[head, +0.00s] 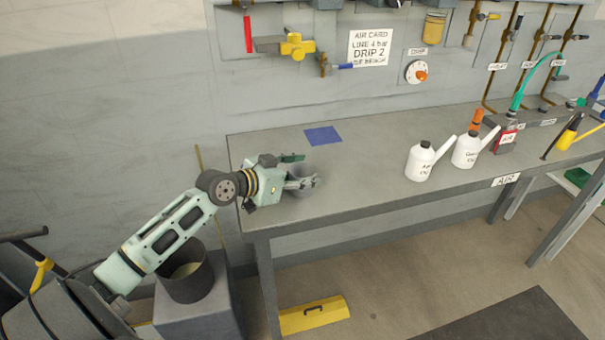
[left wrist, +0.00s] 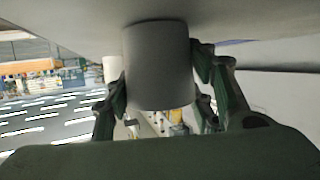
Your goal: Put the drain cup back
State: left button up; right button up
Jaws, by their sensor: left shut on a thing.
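The grey drain cup (head: 302,188) is at the left end of the workbench, between the fingers of my left gripper (head: 306,171). The gripper is shut on it from the left side. In the left wrist view the cup (left wrist: 157,65) appears as a plain grey cylinder, with the green-and-grey fingers on either side. That view looks upside down, with the bench top along its upper edge. The cup's base is at or very near the bench top; I cannot tell if it touches. My right gripper is not in view.
A blue square (head: 322,135) lies on the bench behind the cup. Two white oil cans (head: 423,163) (head: 467,151) stand farther right, with clear bench (head: 365,182) between. A dark bucket (head: 187,275) stands below my left arm. Valves and a sign (head: 371,47) are on the wall.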

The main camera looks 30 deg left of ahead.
pick_arm(q)
jog(key=shift+f, duration=0.15)
jog(key=o, duration=0.7)
jog(key=shift+r, duration=0.3)
jog(key=shift+s+f, duration=0.1)
jog(key=shift+s, duration=0.2)
jog(key=b+v, duration=0.1)
jog(key=v, duration=0.9)
jog(key=shift+s+a+b, duration=0.1)
jog(key=shift+b, duration=0.2)
jog(key=shift+s+a+r, duration=0.15)
jog(key=shift+s+r, duration=0.2)
jog(key=shift+s, duration=0.15)
